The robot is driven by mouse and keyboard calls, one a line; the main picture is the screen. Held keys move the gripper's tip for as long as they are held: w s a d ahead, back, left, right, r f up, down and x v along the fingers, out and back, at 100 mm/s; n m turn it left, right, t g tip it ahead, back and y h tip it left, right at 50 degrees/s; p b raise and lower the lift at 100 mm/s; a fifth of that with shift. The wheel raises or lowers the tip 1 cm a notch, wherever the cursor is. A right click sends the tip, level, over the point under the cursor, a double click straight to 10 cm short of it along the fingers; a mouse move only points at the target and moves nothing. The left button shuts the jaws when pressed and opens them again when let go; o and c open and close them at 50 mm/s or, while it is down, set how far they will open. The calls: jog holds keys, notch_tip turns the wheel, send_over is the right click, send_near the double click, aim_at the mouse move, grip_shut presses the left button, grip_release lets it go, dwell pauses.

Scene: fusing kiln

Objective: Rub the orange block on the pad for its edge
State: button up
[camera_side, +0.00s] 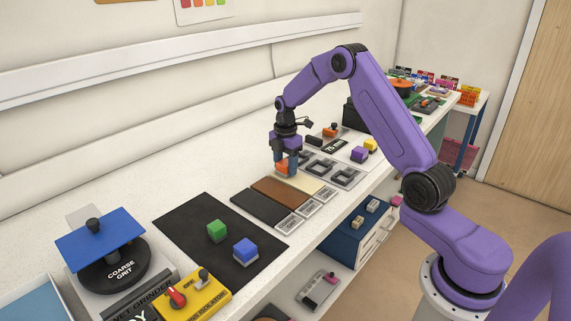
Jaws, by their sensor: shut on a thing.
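My gripper (285,167) points down and is shut on the orange block (282,168). The fingers hide part of the block. The block is at the far end of the cream pad (306,184), the rightmost of three pads lying side by side. I cannot tell whether it touches the pad. The brown pad (281,192) is left of the cream one, and the dark pad (259,208) is left of that. Each has a grey label plate at its near end, too small to read surely.
A black mat (200,250) holds a green block (217,231) and a blue block (245,250). A grinder (108,260) and yellow isolator box (192,297) stand front left. Grey fixtures (341,174) sit right of the pads, with purple (359,154) and yellow (370,145) blocks beyond.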

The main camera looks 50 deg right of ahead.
aim_at(309, 185)
jog(key=shift+s, duration=4.55)
jog(key=shift+w, duration=3.5)
